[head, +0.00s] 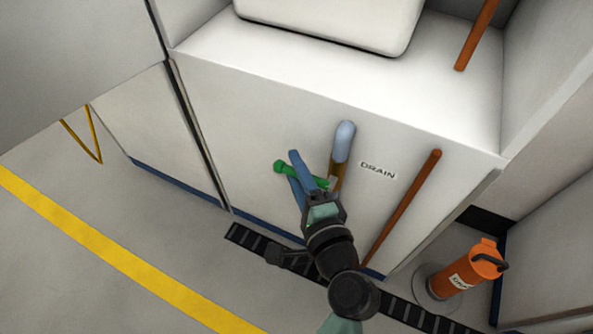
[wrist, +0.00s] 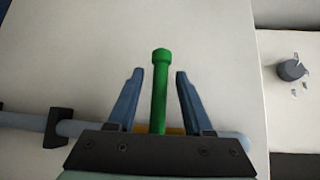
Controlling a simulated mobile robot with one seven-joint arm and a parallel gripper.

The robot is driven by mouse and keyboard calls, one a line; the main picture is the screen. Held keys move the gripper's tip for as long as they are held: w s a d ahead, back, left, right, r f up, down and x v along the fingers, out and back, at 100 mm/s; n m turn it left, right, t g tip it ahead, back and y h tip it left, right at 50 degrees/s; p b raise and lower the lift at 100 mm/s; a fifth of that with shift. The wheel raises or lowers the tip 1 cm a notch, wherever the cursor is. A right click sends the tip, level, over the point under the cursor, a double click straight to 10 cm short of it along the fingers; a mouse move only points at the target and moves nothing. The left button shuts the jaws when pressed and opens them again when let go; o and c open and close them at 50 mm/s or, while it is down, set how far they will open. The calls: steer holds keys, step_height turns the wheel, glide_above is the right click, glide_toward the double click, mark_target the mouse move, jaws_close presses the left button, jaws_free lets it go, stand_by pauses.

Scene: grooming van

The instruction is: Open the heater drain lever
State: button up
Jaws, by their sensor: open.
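The green drain lever (head: 283,167) sticks out to the left from the front of the white cabinet, beside a grey-blue pipe (head: 344,140) and left of a "DRAIN" label (head: 378,170). In the wrist view the lever (wrist: 160,85) stands upright in the picture with a wider knob at its end. My gripper (wrist: 159,74) is open, with one blue finger on each side of the lever and a gap to both. In the head view my gripper (head: 293,168) overlaps the lever. The lever's base is mostly hidden behind my gripper; a bit of yellow valve body (wrist: 174,131) shows.
A copper pipe (head: 405,205) slants down the cabinet front, right of the label. An orange canister (head: 470,270) stands on the floor at right. A black floor grate (head: 400,309) runs along the cabinet's foot. The floor at left, with a yellow stripe (head: 110,254), is clear.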

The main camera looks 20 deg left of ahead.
jaws_close()
stand_by(1.3)
